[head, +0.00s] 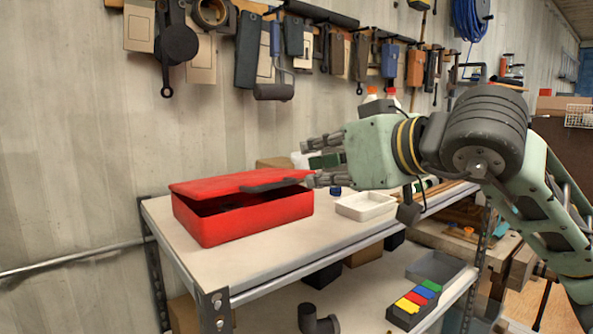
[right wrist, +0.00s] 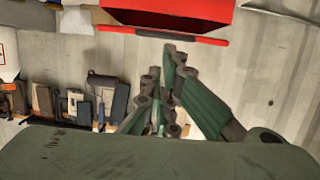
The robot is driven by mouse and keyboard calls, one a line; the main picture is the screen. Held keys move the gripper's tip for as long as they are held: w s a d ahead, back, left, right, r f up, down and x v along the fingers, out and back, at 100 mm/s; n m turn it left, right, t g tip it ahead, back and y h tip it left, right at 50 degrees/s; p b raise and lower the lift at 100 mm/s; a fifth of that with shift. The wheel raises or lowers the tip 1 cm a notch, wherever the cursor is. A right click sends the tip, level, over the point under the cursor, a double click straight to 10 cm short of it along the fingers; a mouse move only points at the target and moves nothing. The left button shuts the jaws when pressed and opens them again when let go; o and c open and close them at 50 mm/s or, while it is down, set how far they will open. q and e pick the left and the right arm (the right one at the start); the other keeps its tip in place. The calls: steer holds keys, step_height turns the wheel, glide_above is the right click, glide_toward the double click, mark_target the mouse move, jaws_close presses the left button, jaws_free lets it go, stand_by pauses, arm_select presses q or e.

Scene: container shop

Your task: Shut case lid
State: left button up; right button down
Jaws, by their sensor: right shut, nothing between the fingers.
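The red case (head: 245,221) sits on the upper shelf board with its red lid (head: 230,183) tilted a little open, leaving a dark gap along the front. The lid has a dark strip (head: 277,183) at its right edge. The case also shows at the top of the right wrist view (right wrist: 180,12). My right gripper (head: 311,163) is shut and empty, close to the right end of the lid. It also shows in the right wrist view (right wrist: 163,68), apart from the red surface there. In the head view I cannot tell whether it touches the lid. My left gripper is out of view.
A white tray (head: 366,207) stands on the shelf board (head: 262,256), right of the case. Bottles and a box stand behind. Tools hang on the wall above. A tray of coloured blocks (head: 418,303) and a dark pipe elbow (head: 317,320) are on the lower shelf.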

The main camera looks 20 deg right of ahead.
steer(key=w+a+r+g+h+p, duration=0.2)
steer(key=w+r+g+p, duration=0.25)
steer(key=r+p, duration=0.75)
steer(key=shift+g, duration=0.45)
steer(key=p+x, duration=0.1)
steer(key=x, duration=0.2)
steer(key=s+f+p+x, duration=0.1)
steer(key=p+x, duration=0.1)
steer(key=x, duration=0.2)
steer(key=p+x, duration=0.1)
steer(key=x, duration=0.2)
steer(key=shift+w+f+p, duration=0.1)
steer(key=shift+f+p, duration=0.25)
steer(key=shift+f, duration=0.1)
step_height(320, 180, down, 2)
steer(key=shift+f+p, duration=0.15)
steer(key=shift+p, duration=0.15)
steer(key=shift+d+f, duration=0.15)
steer(key=shift+f, duration=0.55)
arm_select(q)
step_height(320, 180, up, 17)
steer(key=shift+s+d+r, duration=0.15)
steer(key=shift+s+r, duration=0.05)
